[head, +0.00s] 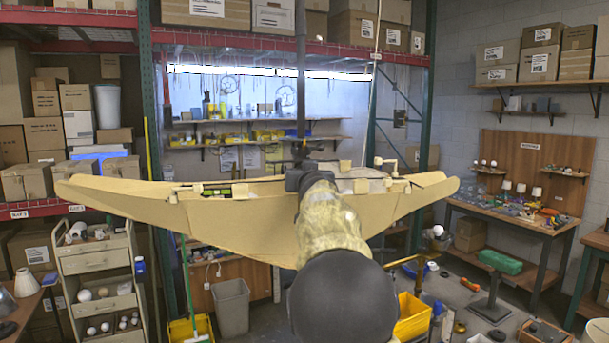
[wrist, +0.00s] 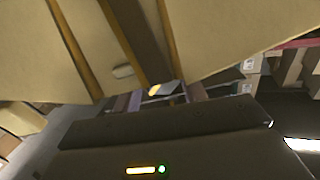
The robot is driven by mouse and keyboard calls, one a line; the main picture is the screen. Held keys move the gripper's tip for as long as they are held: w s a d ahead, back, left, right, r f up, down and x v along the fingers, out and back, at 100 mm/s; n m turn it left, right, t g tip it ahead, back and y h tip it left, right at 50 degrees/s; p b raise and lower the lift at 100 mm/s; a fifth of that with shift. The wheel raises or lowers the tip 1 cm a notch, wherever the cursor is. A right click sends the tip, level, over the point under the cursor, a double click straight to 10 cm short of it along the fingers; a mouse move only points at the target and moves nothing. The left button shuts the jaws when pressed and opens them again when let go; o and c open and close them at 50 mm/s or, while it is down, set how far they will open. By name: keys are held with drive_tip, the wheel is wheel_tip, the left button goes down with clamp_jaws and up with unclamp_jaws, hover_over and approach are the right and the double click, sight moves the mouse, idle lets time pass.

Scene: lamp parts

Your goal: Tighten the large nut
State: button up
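I cannot make out the large nut in either view. A wide tan, wing-shaped piece (head: 225,222) spans the middle of the head view, with small pale blocks along its top edge. My arm reaches up to its middle, and the dark end of my arm with my gripper (head: 305,178) is at its top edge. In the wrist view, the dark body of my gripper (wrist: 165,140) fills the lower part, with tan panels (wrist: 210,40) and brown ribs close above it. A small shiny metallic bit (wrist: 164,89) shows beyond it. My fingertips and anything between them are hidden.
Shelves with boxes (head: 75,98) stand at left and a parts cart (head: 100,280) below them. A workbench (head: 510,215) with lamp parts is at right. A grey bin (head: 231,307) and a yellow crate (head: 412,318) stand on the floor. Some floor is open at lower right.

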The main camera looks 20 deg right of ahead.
drive_tip(key=shift+n, duration=1.5)
drive_tip(key=o, duration=1)
drive_tip(key=shift+s, duration=0.1)
drive_tip(key=b+v, duration=0.7)
drive_tip(key=v, duration=1)
drive_tip(key=shift+s+a, duration=0.1)
